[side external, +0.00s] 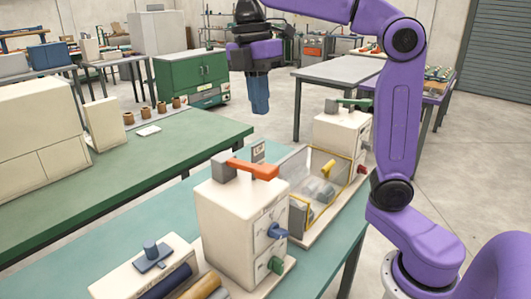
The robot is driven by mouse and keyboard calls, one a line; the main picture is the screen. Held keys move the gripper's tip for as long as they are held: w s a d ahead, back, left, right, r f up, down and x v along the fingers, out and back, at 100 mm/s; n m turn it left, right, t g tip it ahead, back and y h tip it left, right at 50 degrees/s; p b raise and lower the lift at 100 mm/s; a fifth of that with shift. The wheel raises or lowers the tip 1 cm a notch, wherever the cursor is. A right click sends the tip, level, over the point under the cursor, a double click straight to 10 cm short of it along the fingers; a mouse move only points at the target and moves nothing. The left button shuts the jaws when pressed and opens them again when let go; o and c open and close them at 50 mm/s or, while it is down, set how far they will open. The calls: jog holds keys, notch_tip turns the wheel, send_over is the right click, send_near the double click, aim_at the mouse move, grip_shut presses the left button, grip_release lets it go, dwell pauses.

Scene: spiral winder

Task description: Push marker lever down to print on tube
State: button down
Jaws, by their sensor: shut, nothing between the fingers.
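My gripper (259,106) hangs in the air at top centre, its blue fingers shut, empty and pointing down. It appears above and apart from the machine on the teal table. An orange lever (252,168) with a grey block lies across the top of the near cream housing (237,215). A green lever (350,103) sits on the far cream housing (335,130). No label shows which lever is the marker lever. A dark blue tube (168,282) and a tan tube (203,286) lie at the bottom, partly cut off by the frame edge.
A yellow-framed clear guard (299,213) stands between the two housings, with grey rollers inside. Blue (277,231) and green (275,265) knobs stick out from the near housing. A low cream box (140,272) with a blue knob stands at lower left. A green table (150,165) is behind.

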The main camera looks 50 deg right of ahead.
aim_at(269, 167)
jog(key=f, duration=0.3)
jog(key=s+f, duration=0.1)
jog(key=f, duration=0.7)
jog(key=shift+s, duration=0.25)
jog(key=shift+f, duration=0.1)
jog(key=shift+s+f+t, duration=0.25)
jog(key=shift+f+t, duration=0.25)
jog(key=shift+f, duration=0.05)
jog(key=shift+s+f+t, duration=0.2)
jog(key=shift+f+t, duration=0.3)
jog(key=shift+s+f, duration=0.25)
jog(key=shift+f, duration=0.8)
jog(key=shift+r, duration=0.1)
notch_tip(269, 167, up, 14)
jog(key=s, duration=0.1)
jog(key=shift+s+r+t, duration=0.15)
jog(key=shift+s+t, duration=0.15)
